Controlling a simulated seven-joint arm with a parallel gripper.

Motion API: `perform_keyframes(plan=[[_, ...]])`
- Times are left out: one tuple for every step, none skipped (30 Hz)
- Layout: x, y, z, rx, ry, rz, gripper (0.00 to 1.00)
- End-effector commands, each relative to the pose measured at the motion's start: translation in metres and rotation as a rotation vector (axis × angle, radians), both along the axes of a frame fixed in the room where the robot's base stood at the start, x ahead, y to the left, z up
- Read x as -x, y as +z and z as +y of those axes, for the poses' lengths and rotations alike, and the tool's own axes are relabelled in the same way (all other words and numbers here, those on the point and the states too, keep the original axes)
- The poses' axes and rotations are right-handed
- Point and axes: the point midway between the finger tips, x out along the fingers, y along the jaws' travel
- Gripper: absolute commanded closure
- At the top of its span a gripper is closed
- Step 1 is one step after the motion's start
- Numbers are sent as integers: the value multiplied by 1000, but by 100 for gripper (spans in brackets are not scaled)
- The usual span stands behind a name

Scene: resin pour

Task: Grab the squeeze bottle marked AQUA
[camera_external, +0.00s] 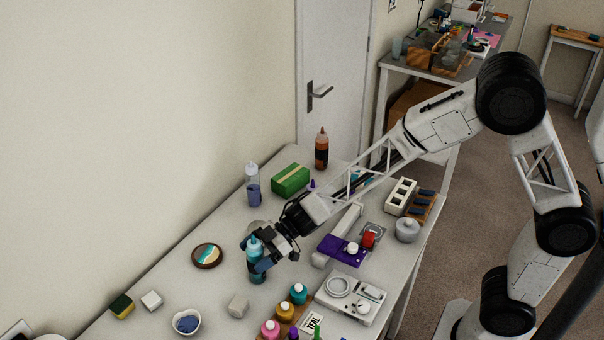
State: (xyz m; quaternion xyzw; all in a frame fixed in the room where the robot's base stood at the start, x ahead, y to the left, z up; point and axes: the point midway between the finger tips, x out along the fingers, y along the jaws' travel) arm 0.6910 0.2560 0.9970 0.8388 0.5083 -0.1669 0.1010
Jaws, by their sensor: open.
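A squeeze bottle with a teal top and darker blue-green contents (256,275) stands upright on the table, left of the middle. No AQUA marking can be read on it from here. My gripper (257,256) reaches down to it from the upper right, with its dark fingers beside the bottle's upper part. The gripper is open, and the fingers hide some of the bottle. I cannot tell whether a finger touches it. A clear bottle with blue contents (253,188) and an orange-brown bottle (321,150) stand farther back.
A round wooden piece (207,256) lies left of the gripper, and a green box (290,180) lies behind it. A grey block (238,305) and several small capped bottles (298,293) are in front. A white scale (350,297) is at the right.

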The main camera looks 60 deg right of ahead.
Motion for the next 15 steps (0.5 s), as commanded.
perform_keyframes(plan=[[0, 0, 0, 0, 0, 0, 16], [0, 0, 0, 0, 0, 0, 16], [0, 0, 0, 0, 0, 0, 16], [0, 0, 0, 0, 0, 0, 16], [0, 0, 0, 0, 0, 0, 16], [0, 0, 0, 0, 0, 0, 16], [0, 0, 0, 0, 0, 0, 16], [0, 0, 0, 0, 0, 0, 16], [0, 0, 0, 0, 0, 0, 16], [0, 0, 0, 0, 0, 0, 16], [0, 0, 0, 0, 0, 0, 16], [0, 0, 0, 0, 0, 0, 22], [0, 0, 0, 0, 0, 0, 26], [0, 0, 0, 0, 0, 0, 31], [0, 0, 0, 0, 0, 0, 37]])
